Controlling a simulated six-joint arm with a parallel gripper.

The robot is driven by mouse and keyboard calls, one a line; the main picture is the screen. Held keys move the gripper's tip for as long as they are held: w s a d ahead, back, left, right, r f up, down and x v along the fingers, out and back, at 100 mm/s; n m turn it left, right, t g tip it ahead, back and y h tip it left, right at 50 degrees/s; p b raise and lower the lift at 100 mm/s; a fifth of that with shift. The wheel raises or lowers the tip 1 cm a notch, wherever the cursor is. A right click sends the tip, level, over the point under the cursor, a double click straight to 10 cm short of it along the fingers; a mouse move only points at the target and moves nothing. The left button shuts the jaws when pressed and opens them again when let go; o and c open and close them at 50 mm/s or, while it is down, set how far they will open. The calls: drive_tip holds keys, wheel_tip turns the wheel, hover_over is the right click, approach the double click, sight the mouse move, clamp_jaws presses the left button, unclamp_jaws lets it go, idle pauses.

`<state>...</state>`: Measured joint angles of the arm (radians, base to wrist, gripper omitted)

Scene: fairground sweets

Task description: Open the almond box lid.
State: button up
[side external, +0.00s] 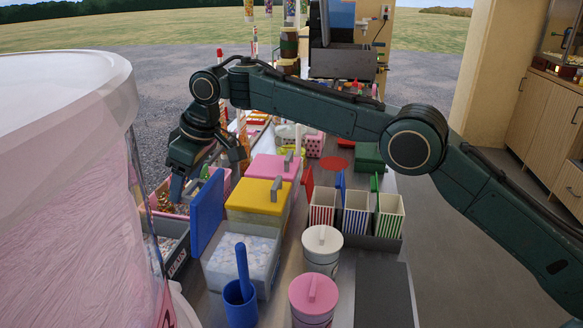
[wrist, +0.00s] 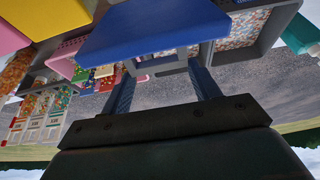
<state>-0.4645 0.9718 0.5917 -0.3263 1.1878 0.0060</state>
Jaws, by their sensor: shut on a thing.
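The almond box, as I take it, is a clear-walled box (side external: 240,258) filled with small pale sweets. Its blue lid (side external: 207,212) stands up steeply on the box's left side, so the top is open. In the wrist view the blue lid (wrist: 155,28) fills the top middle, with its grey handle (wrist: 160,64) between my fingers. My gripper (wrist: 163,78) is shut on that handle. In the side external view my gripper (side external: 184,186) is at the lid's left side, and the handle is mostly hidden there.
Boxes with a yellow lid (side external: 258,195) and a pink lid (side external: 272,167) stand behind, both closed. A blue cup (side external: 240,305) with a blue handle rising from it stands in front. Lidded tubs (side external: 322,250) and striped boxes (side external: 355,217) are right. A large pink drum (side external: 75,220) is close left.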

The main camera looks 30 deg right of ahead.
drive_tip(key=shift+a+r, duration=0.1)
drive_tip(key=shift+r, duration=0.05)
drive_tip(key=o, duration=1.4)
drive_tip(key=v, duration=0.7)
drive_tip(key=shift+s+r, duration=0.1)
drive_tip(key=shift+r, duration=0.05)
